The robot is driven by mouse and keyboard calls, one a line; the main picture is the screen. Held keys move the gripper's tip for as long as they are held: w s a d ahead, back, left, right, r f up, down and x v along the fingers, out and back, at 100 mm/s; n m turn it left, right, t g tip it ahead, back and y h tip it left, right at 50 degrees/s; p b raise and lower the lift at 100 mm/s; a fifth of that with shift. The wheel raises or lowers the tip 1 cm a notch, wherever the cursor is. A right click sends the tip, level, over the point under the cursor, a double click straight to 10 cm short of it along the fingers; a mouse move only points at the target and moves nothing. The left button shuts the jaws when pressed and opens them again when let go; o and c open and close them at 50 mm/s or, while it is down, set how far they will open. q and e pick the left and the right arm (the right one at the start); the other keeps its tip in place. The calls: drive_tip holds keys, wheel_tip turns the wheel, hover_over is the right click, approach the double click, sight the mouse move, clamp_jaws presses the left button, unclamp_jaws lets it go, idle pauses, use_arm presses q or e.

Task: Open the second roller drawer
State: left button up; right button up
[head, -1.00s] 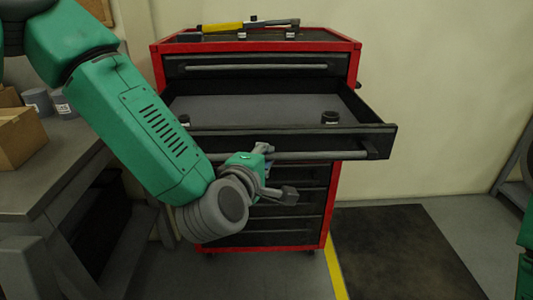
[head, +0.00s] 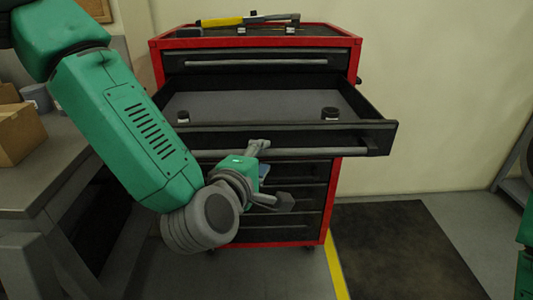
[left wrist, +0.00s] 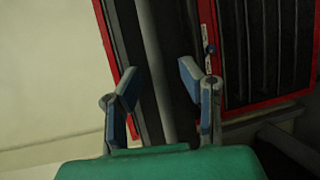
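The red and black roller cabinet (head: 350,44) stands in the middle of the head view. Its second drawer (head: 250,106) is pulled well out, with a long grey bar handle (head: 315,152) along its front. My left gripper (head: 273,174) is at the left half of that handle, its two fingers spread apart. In the left wrist view the fingers (left wrist: 160,80) are open, with the grey bar (left wrist: 158,60) running in the space between them. I cannot tell whether they touch it. My right gripper is not in view.
The top drawer (head: 250,62) and lower drawers are shut. Two small dark containers, one of them on the right (head: 330,113), stand in the open drawer. A yellow-handled tool (head: 222,22) lies on top. A table with a cardboard box (head: 18,135) is at left. Floor at right is clear.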

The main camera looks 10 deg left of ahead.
use_arm(q)
drive_tip(key=v, duration=0.4)
drive_tip(key=shift+s, duration=0.3)
drive_tip(key=shift+f, duration=0.1)
drive_tip(key=s+a+f+m+g, duration=0.2)
drive_tip(key=s+f+m+g, duration=0.15)
drive_tip(key=f, duration=0.65)
drive_tip(key=s+a+f+m+g, duration=0.1)
drive_tip(key=s+f+m+g, duration=0.3)
drive_tip(key=f, duration=0.7)
drive_tip(key=s+a+f+m+g+y, duration=0.1)
drive_tip(key=s+a+f+m+g, duration=0.2)
drive_tip(key=s, duration=0.6)
drive_tip(key=s+a+f+m+g+y, duration=0.1)
drive_tip(key=s+a+f+m+g, duration=0.3)
drive_tip(key=s+a+f+m, duration=0.3)
wheel_tip(320, 180, down, 3)
drive_tip(key=s+a, duration=0.2)
drive_tip(key=shift+s, duration=0.25)
